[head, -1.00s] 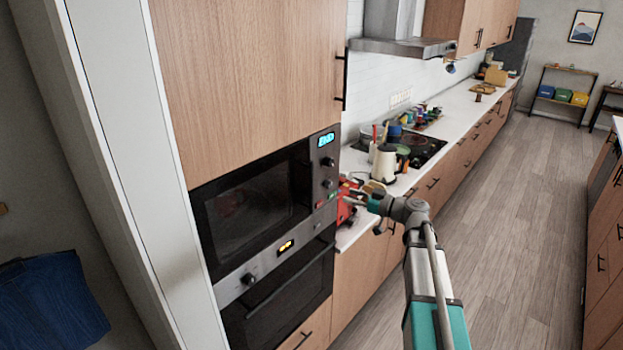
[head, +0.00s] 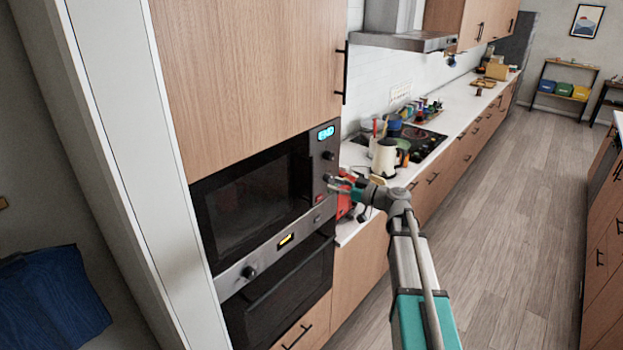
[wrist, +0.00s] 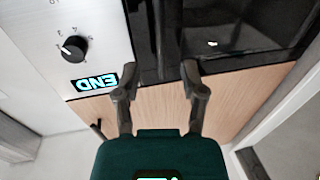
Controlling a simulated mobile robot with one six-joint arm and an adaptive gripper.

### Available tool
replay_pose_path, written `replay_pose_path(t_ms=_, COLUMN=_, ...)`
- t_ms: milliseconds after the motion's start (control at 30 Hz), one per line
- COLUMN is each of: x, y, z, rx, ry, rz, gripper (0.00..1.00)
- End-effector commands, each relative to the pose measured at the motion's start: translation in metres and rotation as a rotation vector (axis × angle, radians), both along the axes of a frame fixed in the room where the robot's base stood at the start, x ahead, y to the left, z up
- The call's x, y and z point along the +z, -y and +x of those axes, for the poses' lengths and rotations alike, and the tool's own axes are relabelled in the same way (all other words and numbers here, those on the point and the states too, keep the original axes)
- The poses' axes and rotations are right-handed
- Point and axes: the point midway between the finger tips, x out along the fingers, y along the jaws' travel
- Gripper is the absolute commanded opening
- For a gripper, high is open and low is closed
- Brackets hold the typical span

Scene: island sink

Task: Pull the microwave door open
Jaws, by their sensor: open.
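The built-in microwave (head: 250,205) is at the left of the head view, with its dark glass door shut. Its steel control panel (head: 325,165) has knobs and a lit display (head: 326,133). In the wrist view, the display (wrist: 95,83) reads END, turned upside down. A dark upright strip, seemingly the door handle (wrist: 158,35), lies between panel and door. My gripper (wrist: 157,84) is open and empty, its fingertips pointing at the microwave's front. In the head view, my gripper (head: 334,183) is just right of the panel. I cannot tell whether it touches anything.
An oven (head: 280,300) sits directly below the microwave. To the right, a white counter (head: 352,229) holds a red appliance (head: 344,205), a cream kettle (head: 384,157) and a hob (head: 425,143). The wooden floor (head: 500,220) is clear in the aisle.

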Motion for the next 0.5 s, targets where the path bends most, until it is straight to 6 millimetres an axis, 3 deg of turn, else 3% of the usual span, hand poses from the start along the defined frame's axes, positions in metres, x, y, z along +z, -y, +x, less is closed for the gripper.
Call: replay_pose_path(t_ms=500, x=0.0, y=-0.061, z=0.042, rx=0.001, ry=0.0, rz=0.0, gripper=0.54)
